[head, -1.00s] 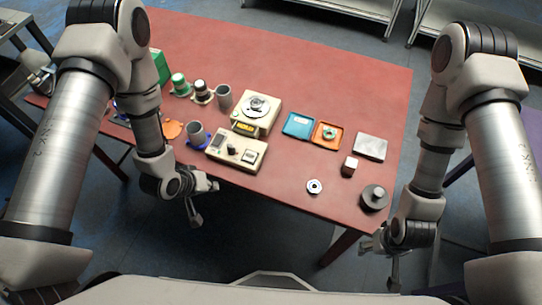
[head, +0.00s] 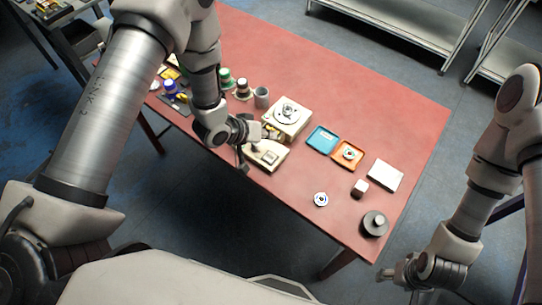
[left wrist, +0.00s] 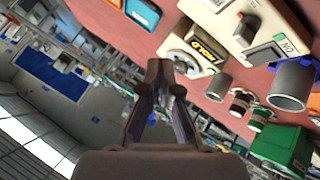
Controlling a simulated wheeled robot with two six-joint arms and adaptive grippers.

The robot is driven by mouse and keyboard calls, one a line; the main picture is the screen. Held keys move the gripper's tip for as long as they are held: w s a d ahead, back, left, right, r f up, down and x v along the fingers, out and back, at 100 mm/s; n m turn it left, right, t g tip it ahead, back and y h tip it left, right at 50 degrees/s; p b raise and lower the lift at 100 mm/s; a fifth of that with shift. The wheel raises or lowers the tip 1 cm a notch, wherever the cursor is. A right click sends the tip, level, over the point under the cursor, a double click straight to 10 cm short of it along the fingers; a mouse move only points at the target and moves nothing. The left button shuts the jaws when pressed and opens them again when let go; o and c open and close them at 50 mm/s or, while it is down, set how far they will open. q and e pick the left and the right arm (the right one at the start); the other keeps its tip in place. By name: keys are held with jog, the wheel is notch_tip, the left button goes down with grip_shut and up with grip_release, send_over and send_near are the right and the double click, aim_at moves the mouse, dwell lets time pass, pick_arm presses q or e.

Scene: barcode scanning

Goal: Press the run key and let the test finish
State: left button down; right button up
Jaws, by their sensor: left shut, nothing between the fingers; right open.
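The cream control box (head: 268,156) stands near the table's front edge and also shows in the left wrist view (left wrist: 290,20) with a red button, a grey switch and an "ON" label. Which part is the run key I cannot tell. The cream tester (head: 293,122) with a round metal plate stands behind it; its yellow display, apparently reading "HOLD", shows in the left wrist view (left wrist: 203,48). My left gripper (head: 272,133) is shut and empty, above the box's rear and in front of the tester; contact cannot be told. My right gripper (head: 393,275) is open off the table's front right.
Blue (head: 322,138) and orange (head: 347,153) trays lie right of the tester. A grey cup (head: 262,97) stands left. The right rear table is clear.

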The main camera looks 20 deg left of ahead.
pick_arm(q)
jog(key=f, duration=0.1)
jog(key=b, duration=0.5)
send_over(268, 158)
notch_tip(268, 158, down, 6)
jog(key=shift+w+f, duration=0.15)
jog(key=shift+f, duration=0.05)
jog(key=shift+f+b, duration=0.55)
jog(key=shift+b, duration=0.05)
jog(key=shift+a, duration=0.1)
jog(key=shift+f, duration=0.1)
jog(key=shift+f, duration=0.35)
